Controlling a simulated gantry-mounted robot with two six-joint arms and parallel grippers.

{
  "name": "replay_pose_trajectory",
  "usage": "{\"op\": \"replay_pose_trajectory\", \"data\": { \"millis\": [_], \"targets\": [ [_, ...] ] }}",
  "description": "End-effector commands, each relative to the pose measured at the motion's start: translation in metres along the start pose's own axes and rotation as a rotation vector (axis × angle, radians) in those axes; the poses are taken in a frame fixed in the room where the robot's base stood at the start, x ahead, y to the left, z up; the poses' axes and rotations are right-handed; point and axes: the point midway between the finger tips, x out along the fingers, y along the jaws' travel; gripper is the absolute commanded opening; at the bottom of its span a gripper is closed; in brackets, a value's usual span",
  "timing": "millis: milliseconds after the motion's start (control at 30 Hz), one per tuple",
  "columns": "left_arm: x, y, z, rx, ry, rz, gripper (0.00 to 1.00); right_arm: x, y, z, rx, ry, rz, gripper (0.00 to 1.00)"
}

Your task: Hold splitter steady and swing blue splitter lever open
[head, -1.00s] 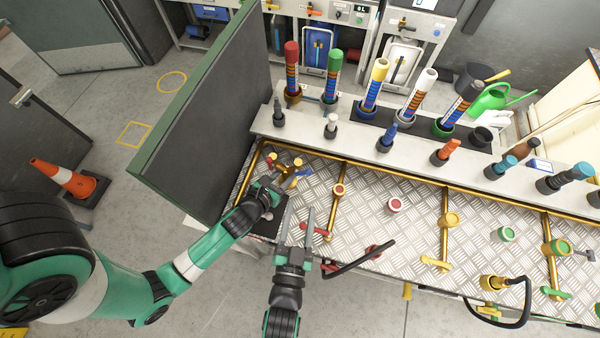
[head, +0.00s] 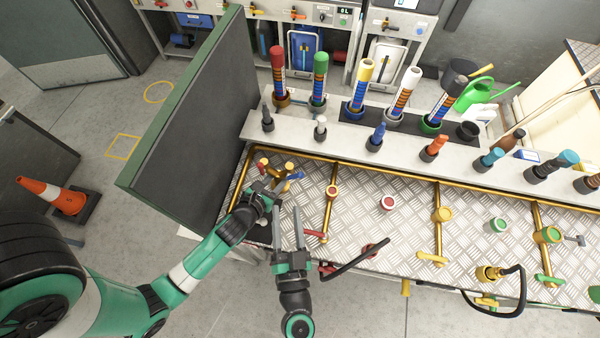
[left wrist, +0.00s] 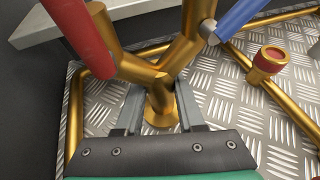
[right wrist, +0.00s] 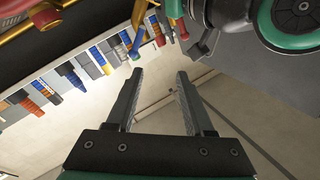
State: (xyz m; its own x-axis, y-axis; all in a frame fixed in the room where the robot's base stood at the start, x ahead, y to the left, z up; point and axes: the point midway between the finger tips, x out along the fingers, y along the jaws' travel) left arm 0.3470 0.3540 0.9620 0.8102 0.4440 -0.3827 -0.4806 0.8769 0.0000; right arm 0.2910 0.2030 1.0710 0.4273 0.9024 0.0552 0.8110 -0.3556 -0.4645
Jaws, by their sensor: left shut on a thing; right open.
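The brass Y-shaped splitter (head: 287,166) stands at the left end of the tread-plate bench. My left gripper (head: 270,188) is shut around its lower stem; the left wrist view shows the brass stem (left wrist: 160,97) between the fingers. The blue lever (head: 294,177) is on the splitter's right branch, and it shows at the top right in the left wrist view (left wrist: 239,20). A red lever (left wrist: 82,38) is on the left branch. My right gripper (head: 288,212) is open and empty, below and slightly right of the splitter in the head view, apart from the blue lever.
A dark panel (head: 185,110) stands left of the splitter. A brass pipe with a red handle (head: 315,234) lies to the right. A black hose (head: 355,258) curves right of my right gripper. Coloured nozzles line the shelf (head: 345,134) behind.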

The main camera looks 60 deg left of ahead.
Motion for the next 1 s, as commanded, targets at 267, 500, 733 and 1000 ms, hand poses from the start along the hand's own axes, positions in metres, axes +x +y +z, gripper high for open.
{"op": "replay_pose_trajectory", "data": {
  "millis": [267, 500, 733, 1000],
  "targets": [
    [0.000, 0.000, 0.000, 0.000, 0.000, 0.000, 0.00, -0.006, 0.040, -0.005, -0.127, -0.027, 0.080, 0.53],
    [0.000, 0.000, 0.000, 0.000, 0.000, 0.000, 0.00, 0.010, 0.040, -0.006, -0.126, -0.024, 0.077, 0.53],
    [0.000, 0.000, 0.000, 0.000, 0.001, 0.000, 0.00, 0.060, 0.043, -0.005, -0.125, -0.025, 0.077, 0.53],
    [0.000, 0.000, 0.000, 0.000, 0.001, 0.000, 0.00, 0.101, 0.047, -0.003, -0.122, -0.029, 0.075, 0.53]
  ]
}}
